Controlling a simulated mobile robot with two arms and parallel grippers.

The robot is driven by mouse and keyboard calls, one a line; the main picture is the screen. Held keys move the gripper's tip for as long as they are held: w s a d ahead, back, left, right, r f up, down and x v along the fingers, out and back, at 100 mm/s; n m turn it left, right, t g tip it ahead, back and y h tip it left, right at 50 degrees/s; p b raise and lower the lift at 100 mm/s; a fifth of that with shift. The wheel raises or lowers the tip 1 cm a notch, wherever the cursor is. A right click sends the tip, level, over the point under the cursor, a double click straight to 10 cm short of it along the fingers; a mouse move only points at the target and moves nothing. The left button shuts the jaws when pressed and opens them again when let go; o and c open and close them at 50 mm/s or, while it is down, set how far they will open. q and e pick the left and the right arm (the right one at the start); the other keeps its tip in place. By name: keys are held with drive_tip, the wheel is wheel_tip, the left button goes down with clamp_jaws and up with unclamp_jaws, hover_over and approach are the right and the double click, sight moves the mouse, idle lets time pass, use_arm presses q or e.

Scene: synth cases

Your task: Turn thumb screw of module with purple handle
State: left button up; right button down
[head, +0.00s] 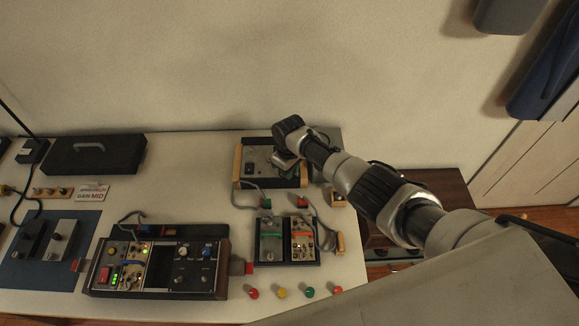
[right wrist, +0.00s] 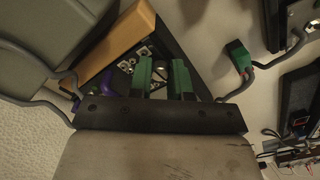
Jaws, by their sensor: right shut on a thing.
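The case with wooden side cheeks (head: 258,163) stands at the back right of the white table. In the right wrist view, a module in this case carries a purple handle (right wrist: 108,82), beside small silver screws and sockets. My right gripper (right wrist: 163,80) has green fingertips and reaches down onto this module, right of the purple handle. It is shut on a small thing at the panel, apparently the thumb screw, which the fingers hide. In the head view, my right gripper (head: 288,165) is over the case's right part. My left gripper is not in view.
A rack with modules and an empty bay (head: 158,268) stands front left. A two-module case (head: 270,243) stands in front of the wooden-cheeked case. Several coloured knobs lie along the front edge. A black lidded case (head: 95,155) stands back left. Grey cables loop near the cases.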

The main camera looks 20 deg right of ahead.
drive_tip(key=m+p, duration=0.1)
drive_tip(key=m, duration=0.5)
drive_tip(key=shift+m+p, duration=0.3)
drive_tip(key=m, duration=0.6)
drive_tip(key=shift+p, duration=0.4)
drive_tip(key=c, duration=1)
unclamp_jaws()
drive_tip(key=shift+c, duration=0.2)
drive_tip(key=shift+r, duration=0.3)
wheel_tip(320, 180, up, 10)
drive_tip(key=p, duration=0.3)
